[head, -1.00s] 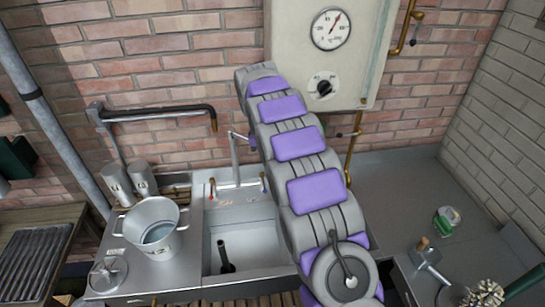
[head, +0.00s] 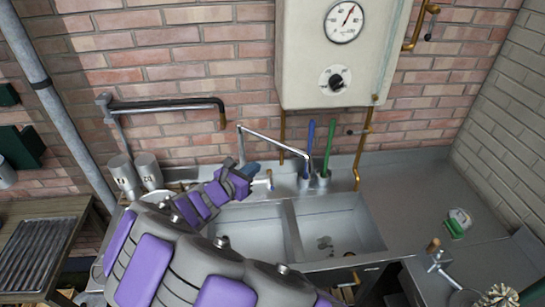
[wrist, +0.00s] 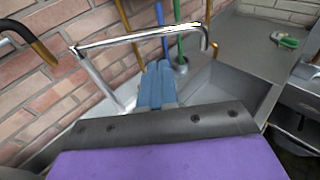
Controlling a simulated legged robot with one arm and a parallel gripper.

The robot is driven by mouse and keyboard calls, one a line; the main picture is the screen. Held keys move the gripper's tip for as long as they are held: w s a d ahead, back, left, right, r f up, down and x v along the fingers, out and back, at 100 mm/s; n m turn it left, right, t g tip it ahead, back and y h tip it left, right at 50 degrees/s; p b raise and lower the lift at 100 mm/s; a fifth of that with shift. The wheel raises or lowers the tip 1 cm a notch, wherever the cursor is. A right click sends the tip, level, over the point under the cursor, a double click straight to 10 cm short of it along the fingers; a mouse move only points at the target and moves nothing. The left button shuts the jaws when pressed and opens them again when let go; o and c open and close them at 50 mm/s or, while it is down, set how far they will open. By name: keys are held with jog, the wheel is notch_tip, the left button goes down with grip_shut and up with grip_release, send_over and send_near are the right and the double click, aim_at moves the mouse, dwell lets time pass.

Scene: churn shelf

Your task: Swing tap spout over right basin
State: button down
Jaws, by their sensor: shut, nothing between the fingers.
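The tap spout (head: 272,142) is a thin metal tube on an upright post at the back of the sink. It reaches right from the post, and its bent tip is near the brush holder, on the right basin's side. The right basin (head: 350,225) is open and clear in the head view. The left basin (head: 262,238) is partly hidden by my arm. My gripper (head: 254,168) is shut and empty, close to the post and below the spout. The wrist view shows the spout (wrist: 140,38) beyond the blue fingertips (wrist: 157,75); contact cannot be told.
A blue brush (head: 310,142) and a green brush (head: 327,145) stand behind the basins. A boiler (head: 340,60) hangs above. A black wall pipe (head: 165,106) and metal canisters (head: 148,170) are at left. The right counter (head: 410,185) has free room.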

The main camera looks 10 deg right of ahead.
aim_at(287, 147)
jog(key=b+x, duration=0.1)
jog(key=x, duration=1.3)
jog(key=shift+d+f, duration=0.1)
jog(key=shift+b, duration=0.3)
jog(key=shift+w+d+n+t+y+b, duration=0.3)
jog(key=shift+w+d+b, duration=0.15)
jog(key=shift+b, duration=0.1)
jog(key=shift+w+d+n+t+y+b, duration=0.25)
jog(key=shift+d+b, duration=0.1)
jog(key=shift+d, duration=0.1)
jog(key=shift+w+d+n+t+y+b, duration=0.15)
jog(key=shift+w+d+y+b, duration=0.15)
jog(key=shift+d, duration=0.15)
jog(key=shift+r+p+x, duration=0.2)
jog(key=shift+p+x, duration=0.25)
jog(key=shift+x, duration=0.55)
jog(key=shift+s+d+r, duration=0.1)
jog(key=shift+r, duration=0.1)
